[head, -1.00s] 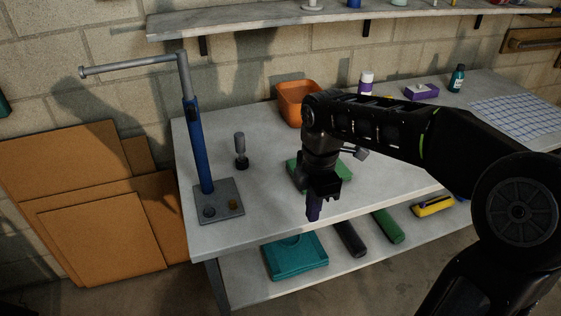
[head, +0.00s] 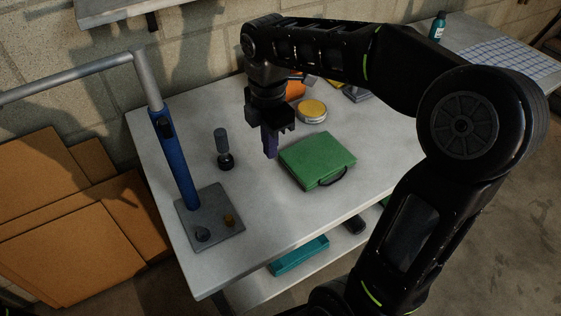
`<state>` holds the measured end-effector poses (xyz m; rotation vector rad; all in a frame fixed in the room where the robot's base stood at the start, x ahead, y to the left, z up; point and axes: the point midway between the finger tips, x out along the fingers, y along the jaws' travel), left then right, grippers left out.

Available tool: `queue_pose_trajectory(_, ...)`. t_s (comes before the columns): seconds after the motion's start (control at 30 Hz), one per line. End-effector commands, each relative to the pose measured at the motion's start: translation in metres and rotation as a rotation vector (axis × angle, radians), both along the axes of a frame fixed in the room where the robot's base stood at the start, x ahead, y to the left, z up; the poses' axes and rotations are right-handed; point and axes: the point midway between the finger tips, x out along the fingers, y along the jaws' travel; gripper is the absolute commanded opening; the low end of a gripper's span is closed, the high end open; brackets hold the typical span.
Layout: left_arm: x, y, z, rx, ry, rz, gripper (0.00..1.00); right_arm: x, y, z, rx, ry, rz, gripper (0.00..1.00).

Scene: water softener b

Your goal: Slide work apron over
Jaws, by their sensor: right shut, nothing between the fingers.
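A green, flat, squarish item (head: 317,158) with a dark loop at its front edge lies on the grey workbench (head: 270,222); it may be the folded work apron, but I cannot tell for sure. My right gripper (head: 270,150), with purple fingers pointing down, is just left of the green item's back left corner. It looks apart from the item, and its fingers are shut with nothing between them. My left gripper is not in view.
A blue-and-grey stand (head: 174,160) and a dark-knobbed tool (head: 223,148) stand left. A round yellow-topped tin (head: 312,111) and an orange bin (head: 295,88) are behind. A checkered cloth (head: 505,60) lies far right.

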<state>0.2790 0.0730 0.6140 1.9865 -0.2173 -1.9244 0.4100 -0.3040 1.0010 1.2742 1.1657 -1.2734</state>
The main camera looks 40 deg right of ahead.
Motion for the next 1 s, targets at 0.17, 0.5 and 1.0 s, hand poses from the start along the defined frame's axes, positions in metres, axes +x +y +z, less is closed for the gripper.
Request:
queue_pose_trajectory(0.17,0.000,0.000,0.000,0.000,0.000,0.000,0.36,0.000,0.000,-0.001,0.000,0.001,0.000,0.00)
queue_pose_trajectory(0.5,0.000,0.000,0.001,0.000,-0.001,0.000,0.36,-0.001,0.000,-0.035,-0.001,0.005,0.000,0.00)
queue_pose_trajectory(1.0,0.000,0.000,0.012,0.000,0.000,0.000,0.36,-0.002,-0.026,-0.099,0.000,0.001,-0.004,0.00)
